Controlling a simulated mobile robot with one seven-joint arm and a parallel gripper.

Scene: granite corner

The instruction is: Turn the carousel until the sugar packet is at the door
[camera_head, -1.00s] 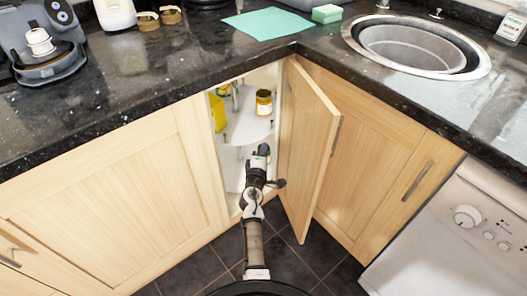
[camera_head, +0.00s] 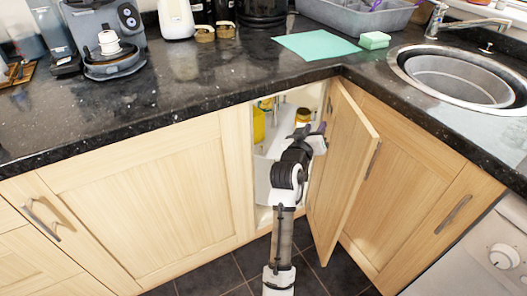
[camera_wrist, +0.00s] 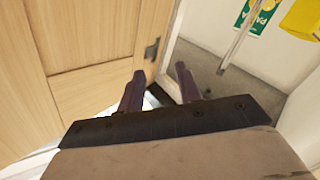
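The carousel shelf (camera_head: 266,150) is a pale tier inside the open corner cabinet, partly hidden by my arm. A yellow item (camera_head: 259,125) stands at its left; I cannot tell if it is the sugar packet. A jar with yellow-brown contents (camera_head: 303,117) stands at the back right. In the wrist view a yellow item (camera_wrist: 301,18) and a green-and-white printed item (camera_wrist: 262,14) show at upper right, near a thin metal post (camera_wrist: 236,42). My gripper (camera_head: 319,133) is at the opening beside the door; in the wrist view its dark fingers (camera_wrist: 160,86) are apart with nothing held.
The wooden cabinet door (camera_head: 343,165) stands open to the right of my arm. In the wrist view the door (camera_wrist: 85,45) is close to the left finger, with a dark hinge (camera_wrist: 152,48). The granite worktop (camera_head: 200,85) overhangs the opening. Dark floor tiles lie below.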

